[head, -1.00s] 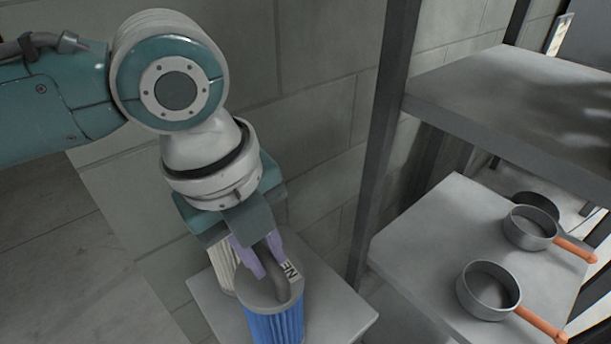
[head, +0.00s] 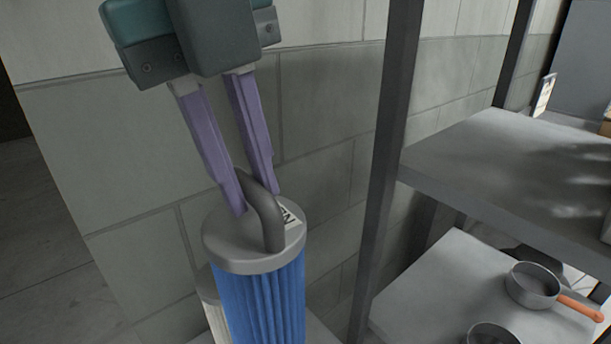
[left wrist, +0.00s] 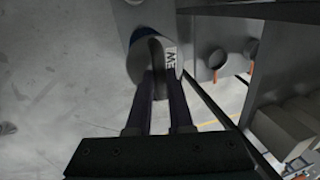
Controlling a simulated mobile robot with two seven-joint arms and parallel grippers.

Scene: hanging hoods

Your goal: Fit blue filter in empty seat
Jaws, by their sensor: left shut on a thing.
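The blue filter (head: 265,300) is a pleated blue cylinder with a grey cap, a dark loop handle and a white label with dark letters. It stands about upright at the bottom of the head view, its lower end out of frame. My left gripper (head: 258,198) is shut on its handle from above, with purple fingers on either side. In the left wrist view the cap (left wrist: 142,62) lies between and beyond the fingertips (left wrist: 160,78). No empty seat can be made out. My right gripper is not in view.
A white pleated filter (head: 213,318) shows partly behind the blue one. A pale stand top (head: 322,333) lies low behind them. A dark-posted rack (head: 385,150) is at right, with pans (head: 533,285) on its lower shelf. A block wall is behind.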

